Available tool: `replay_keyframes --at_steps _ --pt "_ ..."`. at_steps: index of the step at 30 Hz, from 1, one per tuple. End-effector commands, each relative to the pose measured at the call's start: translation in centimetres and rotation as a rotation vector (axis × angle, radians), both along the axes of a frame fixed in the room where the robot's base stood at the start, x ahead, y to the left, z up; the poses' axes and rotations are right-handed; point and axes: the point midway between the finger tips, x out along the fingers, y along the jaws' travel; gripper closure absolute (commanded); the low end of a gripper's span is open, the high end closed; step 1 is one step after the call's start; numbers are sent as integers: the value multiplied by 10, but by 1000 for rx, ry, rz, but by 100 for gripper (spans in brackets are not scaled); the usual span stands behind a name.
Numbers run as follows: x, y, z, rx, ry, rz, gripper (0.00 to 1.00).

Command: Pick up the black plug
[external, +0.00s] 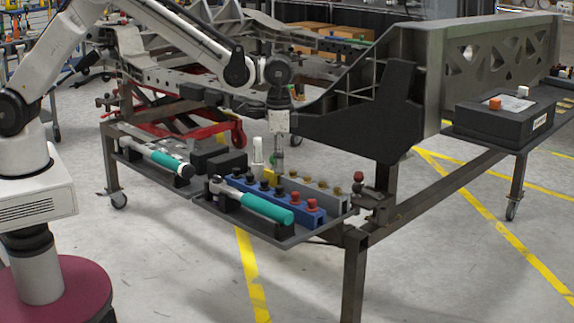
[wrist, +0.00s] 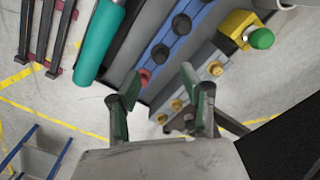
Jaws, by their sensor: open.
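Several black plugs (external: 263,182) stand in a row on a blue block in the tray, with red plugs (external: 312,206) at the near right end. Which black plug is meant cannot be told. In the wrist view two black plugs show clearly, one at the top (wrist: 181,24) and one lower (wrist: 159,54), with a red plug (wrist: 145,76) past them. My gripper (external: 279,158) points down above the tray, behind the blue block. In the wrist view its fingers (wrist: 159,80) are apart with nothing held between them; the red plug lies near the left finger.
A teal-handled tool (external: 265,207) lies in front of the blue block (external: 240,184). Brass plugs (external: 337,191) stand on a grey block behind it. A yellow block with a green knob (wrist: 260,39) is at the wrist view's upper right. The dark chassis panel (external: 360,115) stands close right of my gripper.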

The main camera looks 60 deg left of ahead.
Motion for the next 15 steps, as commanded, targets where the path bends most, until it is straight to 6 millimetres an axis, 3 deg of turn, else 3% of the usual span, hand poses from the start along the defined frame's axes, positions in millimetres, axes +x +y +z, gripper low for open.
replay_keyframes --at_steps 3,11,15 --pt "0 0 -17 0 0 0 59" --pt "0 0 -29 0 0 0 59" --pt "0 0 -45 0 0 0 59"
